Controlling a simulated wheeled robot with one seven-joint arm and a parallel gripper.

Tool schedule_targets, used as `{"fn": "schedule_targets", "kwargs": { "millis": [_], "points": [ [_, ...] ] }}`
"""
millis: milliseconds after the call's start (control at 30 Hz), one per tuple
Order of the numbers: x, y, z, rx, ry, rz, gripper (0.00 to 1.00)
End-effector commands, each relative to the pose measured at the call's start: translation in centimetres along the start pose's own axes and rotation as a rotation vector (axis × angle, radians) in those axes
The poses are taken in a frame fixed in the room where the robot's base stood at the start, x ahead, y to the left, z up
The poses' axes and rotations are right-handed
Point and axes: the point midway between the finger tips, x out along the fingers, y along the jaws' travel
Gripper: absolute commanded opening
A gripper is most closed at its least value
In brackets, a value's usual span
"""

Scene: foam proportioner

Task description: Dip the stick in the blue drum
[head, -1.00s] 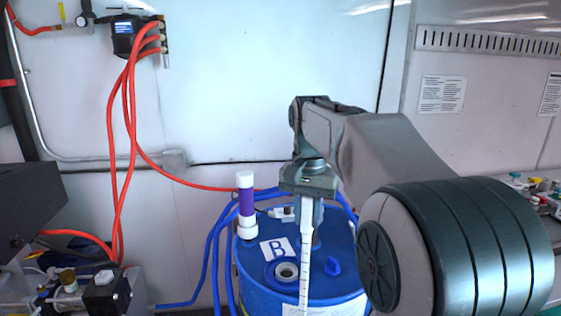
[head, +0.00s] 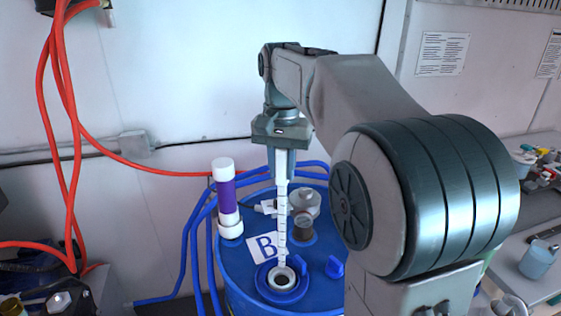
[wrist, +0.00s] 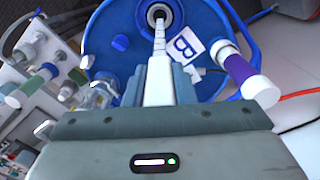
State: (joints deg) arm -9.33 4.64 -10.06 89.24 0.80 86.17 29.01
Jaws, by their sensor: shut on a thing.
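The blue drum (head: 235,277) stands below my gripper, with a white label marked B and a round open bung hole (head: 282,278) in its top. My gripper (head: 281,150) is shut on the white, marked stick (head: 282,205), which hangs about upright. In the head view the stick's lower end meets the hole; whether it is inside or just above is hard to tell. In the wrist view the stick (wrist: 159,50) runs from the fingers toward the hole in the drum top (wrist: 200,22).
A purple and white cylinder (head: 226,198) stands upright at the drum's left. Metal fittings (head: 302,210) and a blue cap (head: 334,267) are on the drum top by the stick. Blue hoses (head: 187,240) pass behind and left. A bench (head: 520,265) is at right.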

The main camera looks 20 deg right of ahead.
Motion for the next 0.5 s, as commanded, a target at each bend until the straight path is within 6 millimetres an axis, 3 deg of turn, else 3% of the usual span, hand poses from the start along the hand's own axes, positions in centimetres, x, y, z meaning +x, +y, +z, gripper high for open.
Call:
{"fn": "schedule_targets", "kwargs": {
  "millis": [500],
  "points": [
    [4.0, 0.1, -0.1, 0.003, 0.0, 0.0, 0.0]
  ]
}}
